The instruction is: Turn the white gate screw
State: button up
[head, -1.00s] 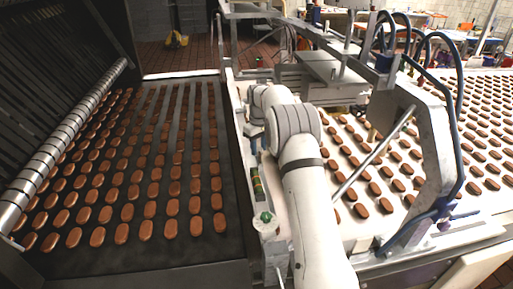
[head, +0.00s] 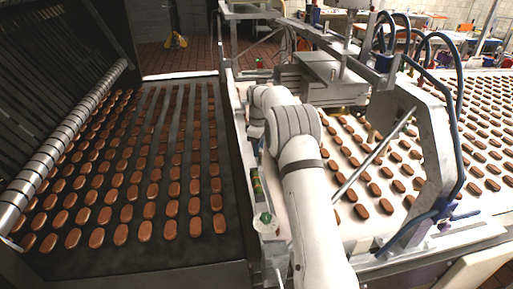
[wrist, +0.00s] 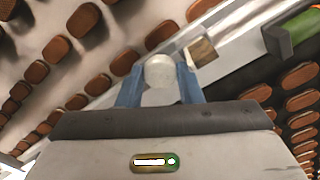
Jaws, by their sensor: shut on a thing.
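The white gate screw (wrist: 160,70) shows in the wrist view as a pale round knob between the two blue fingers of my gripper (wrist: 159,82). The fingers are shut on it, one on each side. The lower part of the knob is hidden between the fingers. In the head view my white arm reaches along the metal frame between the two belts. The fingers and the screw cannot be made out clearly there.
Rows of brown biscuits lie on the dark belt (head: 228,225) at left and on the white belt (head: 345,232) at right. A grey slanted bracket (head: 432,150) with blue hoses stands right of my arm. A green-topped fitting (head: 265,220) stands close on its left.

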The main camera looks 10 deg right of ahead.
jog(key=shift+w+a+r, duration=0.1)
jog(key=shift+w+r, duration=0.05)
jog(key=shift+r, duration=0.1)
jog(key=o, duration=0.7)
jog(key=shift+o, duration=1.4)
jog(key=shift+f, duration=0.15)
notch_tip(320, 180, up, 8)
jog(key=p, duration=0.5)
jog(key=shift+p, duration=0.35)
